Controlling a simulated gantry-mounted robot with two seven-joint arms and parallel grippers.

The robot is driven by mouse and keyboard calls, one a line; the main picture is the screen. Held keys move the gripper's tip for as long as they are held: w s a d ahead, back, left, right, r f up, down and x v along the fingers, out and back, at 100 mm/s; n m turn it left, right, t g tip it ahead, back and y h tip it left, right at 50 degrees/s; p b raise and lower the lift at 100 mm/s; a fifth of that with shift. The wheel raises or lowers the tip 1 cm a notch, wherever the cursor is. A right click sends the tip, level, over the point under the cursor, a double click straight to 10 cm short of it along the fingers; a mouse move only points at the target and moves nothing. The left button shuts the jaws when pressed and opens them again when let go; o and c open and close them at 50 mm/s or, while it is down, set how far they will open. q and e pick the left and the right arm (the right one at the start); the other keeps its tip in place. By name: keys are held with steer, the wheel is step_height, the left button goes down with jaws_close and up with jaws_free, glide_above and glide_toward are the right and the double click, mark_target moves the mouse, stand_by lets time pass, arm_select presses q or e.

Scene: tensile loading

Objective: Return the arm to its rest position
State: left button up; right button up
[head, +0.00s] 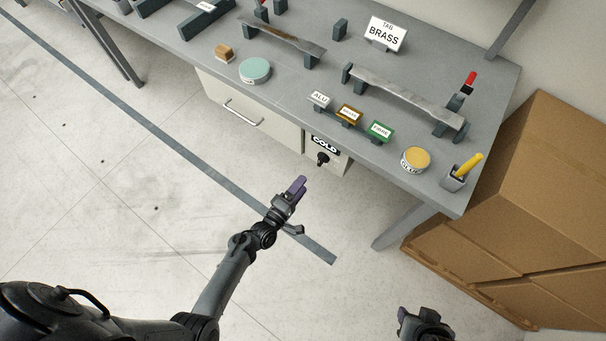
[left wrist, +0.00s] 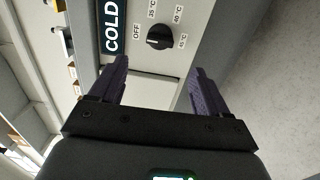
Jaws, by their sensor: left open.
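My left gripper (head: 297,187) is in front of the workbench, over the floor, below the cabinet with the COLD label (head: 325,146). In the left wrist view its two purple fingers (left wrist: 155,88) are apart with nothing between them. Beyond them is a black knob (left wrist: 159,37) with OFF and temperature marks around it, apart from the fingers; the knob (head: 322,158) also shows in the head view. Part of my right arm (head: 424,325) shows at the bottom edge of the head view; its fingers cannot be made out clearly.
Cardboard boxes (head: 550,190) stand at the right. The floor (head: 140,200) at left is clear.

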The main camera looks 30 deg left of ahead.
arm_select(q)
steer(key=s+f+g, duration=0.1)
steer(key=s+f, duration=0.2)
steer(key=s, duration=0.2)
steer(key=s+a+r+m+g+y, duration=0.3)
steer(key=s+r+m+g, duration=1)
steer(key=s+r+m, duration=0.5)
step_height(320, 180, up, 35)
steer(key=p, duration=3.4)
steer(key=shift+w+d+f, duration=0.15)
steer(key=shift+w, duration=0.3)
